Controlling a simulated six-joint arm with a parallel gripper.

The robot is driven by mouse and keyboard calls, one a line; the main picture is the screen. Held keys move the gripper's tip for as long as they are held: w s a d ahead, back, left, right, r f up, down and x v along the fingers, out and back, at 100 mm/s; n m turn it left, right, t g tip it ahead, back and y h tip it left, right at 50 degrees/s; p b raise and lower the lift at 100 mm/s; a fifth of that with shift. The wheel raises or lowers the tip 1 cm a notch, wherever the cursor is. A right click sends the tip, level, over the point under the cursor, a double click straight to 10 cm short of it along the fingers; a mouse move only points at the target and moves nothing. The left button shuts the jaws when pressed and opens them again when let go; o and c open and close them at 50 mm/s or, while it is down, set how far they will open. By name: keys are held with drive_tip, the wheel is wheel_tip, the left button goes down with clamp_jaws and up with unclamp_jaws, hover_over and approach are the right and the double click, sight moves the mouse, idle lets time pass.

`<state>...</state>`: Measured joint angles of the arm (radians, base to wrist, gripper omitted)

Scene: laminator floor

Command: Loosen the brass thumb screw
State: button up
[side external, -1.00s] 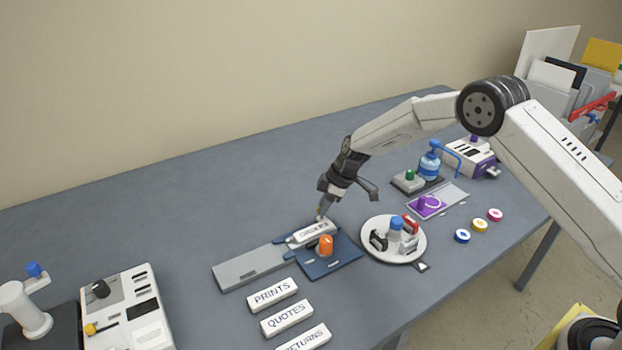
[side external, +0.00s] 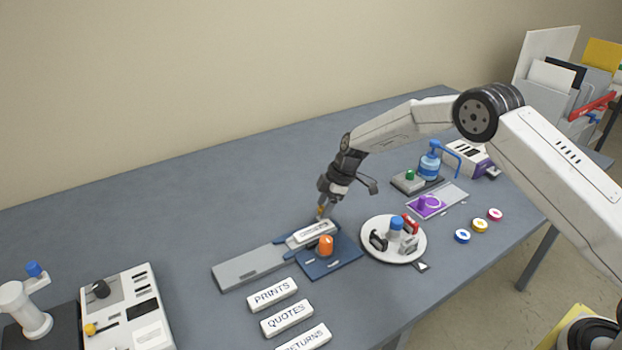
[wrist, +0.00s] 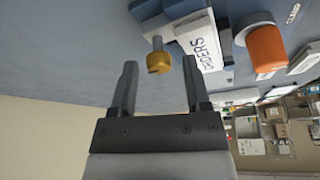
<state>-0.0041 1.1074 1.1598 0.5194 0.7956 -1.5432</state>
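The brass thumb screw (wrist: 158,61) shows in the wrist view as a small golden knob at the end of a white block. It lies just past the fingertips, in line with the gap between them. In the side view only a small brass spot (side external: 320,211) shows under my gripper (side external: 323,208). In the wrist view my gripper (wrist: 160,72) is open, with two dark fingers well apart and nothing held. I cannot tell the exact depth between the fingertips and the screw. The white labelled block (side external: 313,232) sits at the grey and blue fixture; its lettering resembles ORDERS.
An orange knob (side external: 326,246) stands on the blue plate (side external: 340,266) close by. A round white tray (side external: 383,257) with small items is to the right. PRINTS (side external: 272,294) and QUOTES (side external: 286,319) blocks lie in front. The table behind the fixture is clear.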

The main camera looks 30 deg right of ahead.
drive_tip(key=shift+r, duration=0.2)
drive_tip(key=v, duration=0.7)
drive_tip(key=shift+r, duration=0.2)
idle(0.3)
drive_tip(key=shift+d, duration=0.15)
drive_tip(key=s+d+r+m+h, duration=0.1)
drive_tip(key=s+m, duration=0.5)
drive_tip(key=s, duration=0.9)
drive_tip(key=s+d+r+m+t+h, duration=0.1)
drive_tip(key=s+m, duration=0.6)
drive_tip(key=s, duration=0.9)
wheel_tip(320, 180, up, 3)
drive_tip(key=shift+d+f+m+h, duration=0.2)
drive_tip(key=shift+d+m+h, duration=0.1)
drive_tip(key=shift+d+h, duration=0.7)
